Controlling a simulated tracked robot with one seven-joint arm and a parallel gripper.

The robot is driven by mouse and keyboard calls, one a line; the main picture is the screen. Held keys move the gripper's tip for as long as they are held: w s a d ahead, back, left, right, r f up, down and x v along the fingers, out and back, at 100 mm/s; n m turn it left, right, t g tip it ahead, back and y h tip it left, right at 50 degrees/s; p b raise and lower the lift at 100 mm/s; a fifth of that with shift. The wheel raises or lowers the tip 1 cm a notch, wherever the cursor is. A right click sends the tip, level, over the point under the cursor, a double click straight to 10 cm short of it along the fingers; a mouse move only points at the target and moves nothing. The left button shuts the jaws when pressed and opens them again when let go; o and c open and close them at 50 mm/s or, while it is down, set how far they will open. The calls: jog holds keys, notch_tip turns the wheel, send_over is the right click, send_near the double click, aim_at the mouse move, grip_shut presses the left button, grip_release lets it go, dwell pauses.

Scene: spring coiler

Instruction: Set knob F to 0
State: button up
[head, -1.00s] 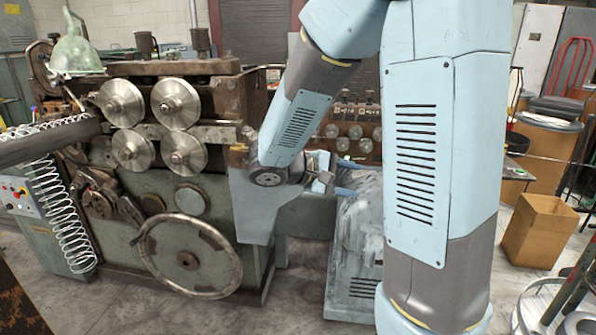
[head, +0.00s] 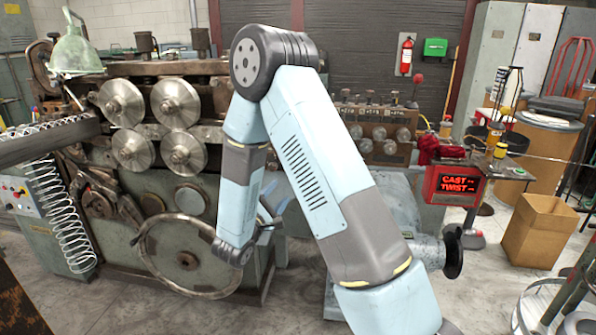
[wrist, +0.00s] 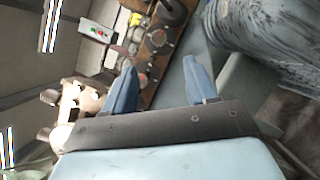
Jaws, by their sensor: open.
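I cannot pick out a knob marked F in either view; no such lettering is readable. A control panel (head: 17,191) with small coloured buttons shows at the far left of the head view, but its labels are too small to read. My gripper (wrist: 163,82) is open and empty, with its two blue fingers apart in the wrist view. In the head view my gripper (head: 276,197) is in front of the green coiling machine (head: 110,205), right of its large handwheel (head: 187,258), and partly hidden by my arm.
A wire coil (head: 62,212) hangs at the left. A roller unit (head: 385,130) stands behind my arm. A red-lettered display (head: 459,187) reads CAST and TWIST. A cardboard box (head: 540,231) stands at the right. In the wrist view a pale box (wrist: 95,31) has red and green buttons.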

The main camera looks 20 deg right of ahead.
jog(key=x, duration=1.3)
jog(key=shift+w+d+r, duration=0.1)
jog(key=shift+w+d, duration=0.15)
jog(key=shift+c, duration=0.3)
jog(key=c, duration=1)
jog(key=shift+o, duration=0.2)
jog(key=shift+n+t, duration=0.3)
jog(key=shift+n, duration=0.4)
